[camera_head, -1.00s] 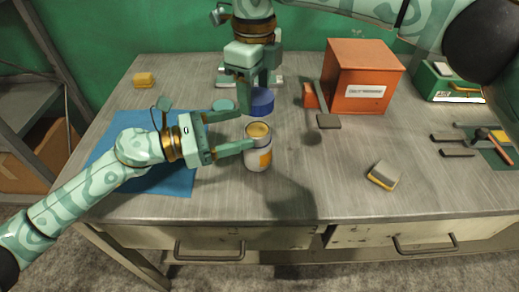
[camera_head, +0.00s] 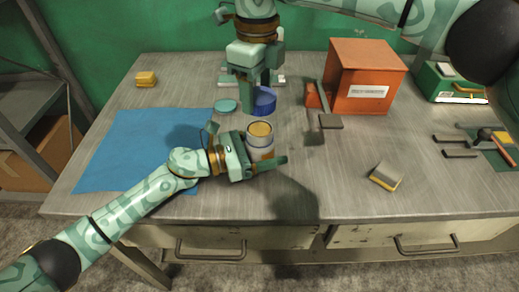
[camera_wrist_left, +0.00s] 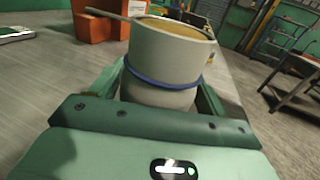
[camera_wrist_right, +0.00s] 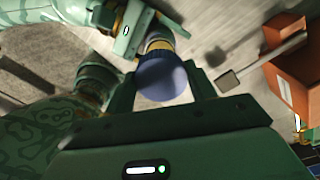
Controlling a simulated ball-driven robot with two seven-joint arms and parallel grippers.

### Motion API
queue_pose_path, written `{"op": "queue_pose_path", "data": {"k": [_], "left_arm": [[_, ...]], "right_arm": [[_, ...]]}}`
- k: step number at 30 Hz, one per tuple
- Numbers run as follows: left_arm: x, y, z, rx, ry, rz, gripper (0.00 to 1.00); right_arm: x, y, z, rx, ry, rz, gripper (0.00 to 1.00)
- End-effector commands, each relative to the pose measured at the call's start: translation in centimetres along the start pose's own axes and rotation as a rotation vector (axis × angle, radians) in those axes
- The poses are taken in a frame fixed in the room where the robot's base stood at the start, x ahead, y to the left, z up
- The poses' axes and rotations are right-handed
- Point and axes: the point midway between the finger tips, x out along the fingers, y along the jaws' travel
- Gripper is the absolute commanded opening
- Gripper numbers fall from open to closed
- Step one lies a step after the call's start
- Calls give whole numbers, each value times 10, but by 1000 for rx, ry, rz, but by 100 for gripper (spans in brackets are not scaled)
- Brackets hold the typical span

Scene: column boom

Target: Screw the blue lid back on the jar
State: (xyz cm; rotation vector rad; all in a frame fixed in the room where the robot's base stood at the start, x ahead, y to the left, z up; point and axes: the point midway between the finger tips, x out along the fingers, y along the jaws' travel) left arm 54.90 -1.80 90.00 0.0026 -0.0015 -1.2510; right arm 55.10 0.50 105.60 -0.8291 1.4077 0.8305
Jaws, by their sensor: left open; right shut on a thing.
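The jar (camera_head: 260,137), pale with an orange label and a tan top, stands upright and lidless on the grey table. My left gripper (camera_head: 262,153) is open around it, with the near finger in front of it. In the left wrist view the jar (camera_wrist_left: 165,62), with a blue ring around it, sits between the jaws; contact is unclear. My right gripper (camera_head: 257,102) is shut on the blue lid (camera_head: 265,101), behind the jar. In the right wrist view the lid (camera_wrist_right: 163,80) is between the fingers and partly hides the jar.
A teal disc (camera_head: 226,106) lies left of the lid. A blue mat (camera_head: 130,150) covers the table's left. An orange box (camera_head: 366,80) stands right of the lid. A grey-and-yellow sponge (camera_head: 386,177) lies at right front. A yellow block (camera_head: 146,79) is far left.

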Motion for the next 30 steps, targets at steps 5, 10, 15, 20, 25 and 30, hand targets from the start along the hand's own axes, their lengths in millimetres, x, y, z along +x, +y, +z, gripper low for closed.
{"op": "queue_pose_path", "data": {"k": [5,10,15,20,25,30], "left_arm": [[4,0,0,1,0,-1,75],[4,0,0,0,0,-1,75],[4,0,0,0,0,-1,33],[4,0,0,0,0,0,17],[4,0,0,0,0,-1,17],[4,0,0,0,0,0,17]], "right_arm": [[0,0,0,0,0,0,34],[0,0,0,0,0,0,34],[0,0,0,0,0,0,34],[3,0,0,0,1,0,34],[26,2,-2,-1,2,2,34],[47,3,-3,-1,1,0,34]]}}
